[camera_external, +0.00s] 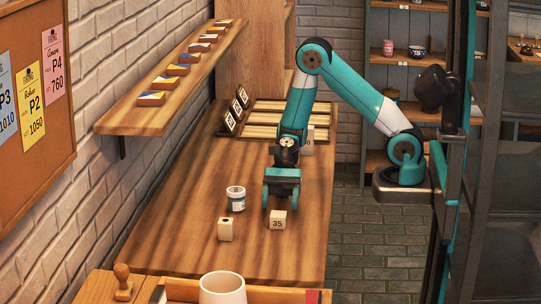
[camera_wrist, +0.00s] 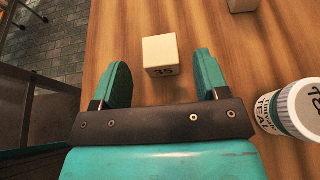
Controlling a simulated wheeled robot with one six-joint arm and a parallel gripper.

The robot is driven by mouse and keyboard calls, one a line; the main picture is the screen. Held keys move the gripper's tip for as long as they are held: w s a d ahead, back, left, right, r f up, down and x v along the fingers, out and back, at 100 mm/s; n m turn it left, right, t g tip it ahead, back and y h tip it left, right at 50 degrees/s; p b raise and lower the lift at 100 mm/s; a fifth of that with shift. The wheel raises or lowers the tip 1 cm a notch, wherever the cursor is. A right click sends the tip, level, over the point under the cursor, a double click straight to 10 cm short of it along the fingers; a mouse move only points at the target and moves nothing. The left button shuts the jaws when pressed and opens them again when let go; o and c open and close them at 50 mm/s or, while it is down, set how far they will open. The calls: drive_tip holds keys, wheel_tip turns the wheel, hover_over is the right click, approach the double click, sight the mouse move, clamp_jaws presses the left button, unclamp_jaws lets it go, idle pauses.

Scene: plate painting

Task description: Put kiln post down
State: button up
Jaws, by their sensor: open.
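A pale cube-like kiln post (camera_external: 277,220) marked 35 stands upright on the wooden worktable (camera_external: 180,235). It also shows in the wrist view (camera_wrist: 160,50), its marked face toward the gripper. My gripper (camera_external: 281,198) is open just behind the post in the external view. In the wrist view the two teal fingers (camera_wrist: 161,75) are spread wide, and the post appears between and just beyond the fingertips, with visible gaps on both sides. Nothing is held.
A white jar with a dark band (camera_external: 236,199) stands left of my gripper, close to the right finger in the wrist view. A second pale block (camera_external: 226,230) with a dark mark stands near the jar. Another block (camera_external: 309,138) is partly hidden behind my arm. Slatted boards (camera_external: 262,118) lie behind.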

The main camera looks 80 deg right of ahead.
drive_tip(key=v, duration=0.7)
drive_tip(key=shift+d+p, duration=0.1)
drive_tip(key=shift+p, duration=0.3)
drive_tip(key=shift+s+r+n, duration=0.25)
drive_tip(key=shift+r+n, duration=0.1)
drive_tip(key=shift+n, duration=0.15)
drive_tip(key=s+r+n+h, duration=0.4)
drive_tip(key=s+n, duration=0.3)
drive_tip(key=n, duration=0.5)
drive_tip(key=s+r+n+h, duration=0.4)
drive_tip(key=s+n, duration=0.4)
drive_tip(key=n, duration=0.4)
drive_tip(key=shift+s+a+r+h, duration=0.3)
drive_tip(key=shift+a+h, duration=0.1)
drive_tip(key=shift+h, duration=0.2)
drive_tip(key=shift+o, duration=0.4)
